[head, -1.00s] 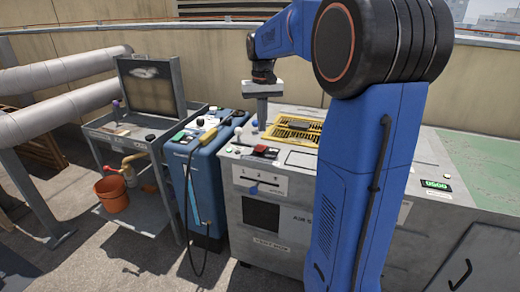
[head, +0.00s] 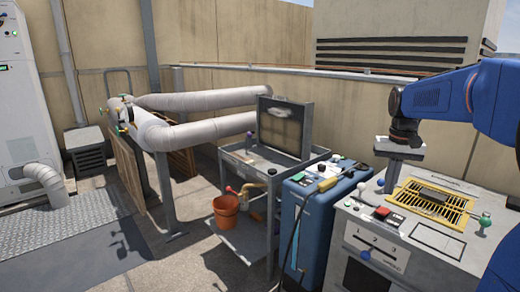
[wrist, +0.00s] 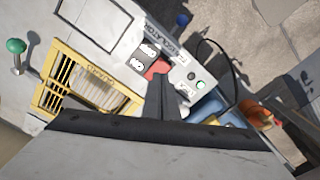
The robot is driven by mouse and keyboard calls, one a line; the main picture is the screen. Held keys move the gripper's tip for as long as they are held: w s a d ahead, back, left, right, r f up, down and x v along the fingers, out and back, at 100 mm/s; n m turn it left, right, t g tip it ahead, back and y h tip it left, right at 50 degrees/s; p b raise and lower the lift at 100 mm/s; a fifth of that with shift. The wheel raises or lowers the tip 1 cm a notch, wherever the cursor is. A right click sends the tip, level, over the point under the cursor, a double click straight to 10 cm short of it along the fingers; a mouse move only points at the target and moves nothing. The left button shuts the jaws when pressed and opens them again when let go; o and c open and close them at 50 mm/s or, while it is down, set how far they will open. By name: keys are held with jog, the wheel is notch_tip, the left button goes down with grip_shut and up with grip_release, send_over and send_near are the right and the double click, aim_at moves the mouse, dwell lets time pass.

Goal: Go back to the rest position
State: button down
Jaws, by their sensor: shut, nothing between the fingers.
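My gripper (head: 392,177) hangs from my blue arm at the right of the head view, above the light grey test bench (head: 350,215). Its fingers point down and are closed together with nothing between them. In the wrist view the closed fingers (wrist: 162,100) show as a dark wedge over the bench top. They appear beside a red button (wrist: 157,69) on a small panel. I cannot tell the exact height of the fingertips above the bench.
A blue cabinet (head: 305,220) stands left of the bench, with a tool and cable on top. A grey cart (head: 238,160) holds a framed filter panel (head: 283,127); an orange bucket (head: 226,211) sits on its lower shelf. Large pipes (head: 205,101) run behind. Open floor (head: 190,255) lies at front left.

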jog(key=s+a+f+n+t, duration=0.1)
jog(key=s+a+f, duration=0.2)
jog(key=s, duration=0.6)
jog(key=s+a+f+n+t, duration=0.1)
jog(key=s+a+f+t, duration=0.1)
jog(key=s+a, duration=0.4)
jog(key=s+a+f+n+t, duration=0.1)
jog(key=s+a+f, duration=0.3)
jog(key=s, duration=0.8)
jog(key=shift+s+a+f+n, duration=0.25)
jog(key=shift+f+n, duration=0.25)
jog(key=shift+f, duration=0.05)
